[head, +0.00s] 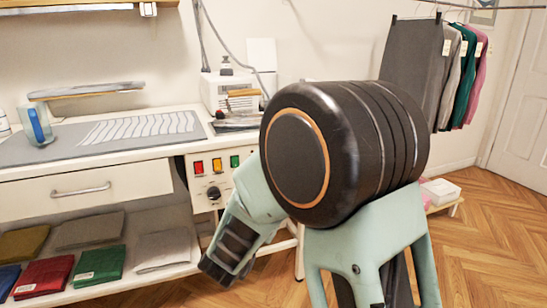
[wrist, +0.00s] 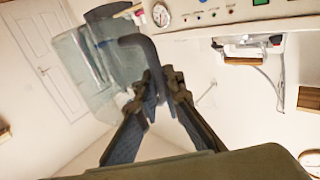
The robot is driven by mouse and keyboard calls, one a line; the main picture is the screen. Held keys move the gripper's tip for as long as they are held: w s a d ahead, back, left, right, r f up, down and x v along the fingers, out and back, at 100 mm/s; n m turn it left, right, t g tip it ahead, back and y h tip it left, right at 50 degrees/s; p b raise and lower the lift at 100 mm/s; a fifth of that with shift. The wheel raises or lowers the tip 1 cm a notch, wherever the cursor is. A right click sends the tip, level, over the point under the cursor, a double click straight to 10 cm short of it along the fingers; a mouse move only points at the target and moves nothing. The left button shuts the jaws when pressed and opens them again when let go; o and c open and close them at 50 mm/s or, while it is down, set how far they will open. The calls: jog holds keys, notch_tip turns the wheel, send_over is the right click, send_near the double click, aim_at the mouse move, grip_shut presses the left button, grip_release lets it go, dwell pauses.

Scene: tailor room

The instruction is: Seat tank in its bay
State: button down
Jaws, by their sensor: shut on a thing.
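The tank (wrist: 72,62) is a clear, bluish container with a dark curved handle (wrist: 135,41). It shows in the upper left of the wrist view. My gripper (wrist: 160,88) is shut on the tank's handle, with both dark fingers close together around its end. The tank hangs tilted in the picture, beyond the fingertips. In the head view my arm's large dark joint fills the middle, and I cannot make out the gripper or the tank there. I cannot clearly identify the bay in either view.
Folded cloths (head: 98,263) lie on the shelf below. Garments (head: 470,75) hang at the right.

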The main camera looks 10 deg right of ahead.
jog(key=d+r+n+t+y+p, duration=0.1)
jog(key=r+y+p, duration=0.3)
jog(key=r+p, duration=1.2)
jog(key=w+d+r+n+t+y+p, duration=0.1)
jog(key=d+r+n+y+p, duration=0.2)
jog(key=r+p, duration=1.3)
jog(key=n+y+p, duration=0.1)
jog(key=p, duration=0.4)
jog(key=shift+d+r, duration=0.2)
jog(key=shift+d, duration=0.2)
